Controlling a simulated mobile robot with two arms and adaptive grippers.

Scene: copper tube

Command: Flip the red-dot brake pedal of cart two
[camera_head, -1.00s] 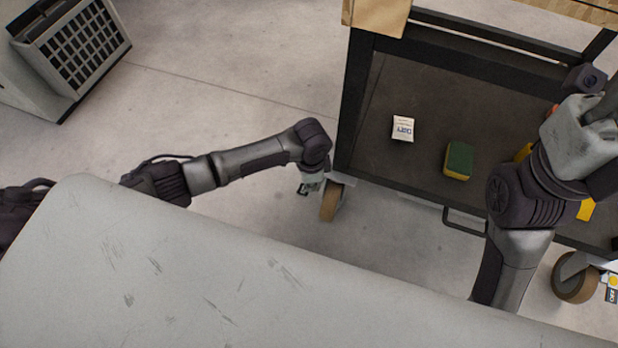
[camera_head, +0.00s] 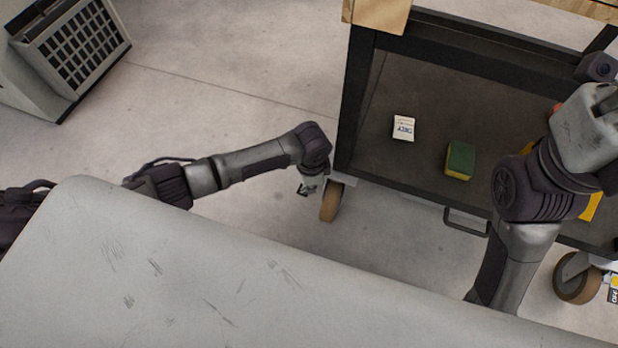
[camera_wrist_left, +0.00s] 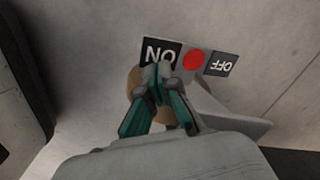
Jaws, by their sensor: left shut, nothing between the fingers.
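The red-dot brake pedal shows in the left wrist view as a red dot (camera_wrist_left: 193,61) between an ON label (camera_wrist_left: 161,54) and an OFF label (camera_wrist_left: 221,65), both upside down. My left gripper (camera_wrist_left: 158,72) is shut and empty, its tips at the ON label's lower edge; contact cannot be told. In the head view my left gripper (camera_head: 308,187) points down beside the cart's near left caster (camera_head: 331,202). The cart (camera_head: 345,110) is dark with an open shelf. No cart number is readable. The right arm shows, but its fingers do not.
A green and yellow sponge (camera_head: 460,160) and a small white box (camera_head: 403,128) lie on the shelf. Another caster (camera_head: 576,277) has a black and yellow label (camera_head: 613,288) beside it. A grey vented unit (camera_head: 75,50) stands at upper left. The floor between is clear.

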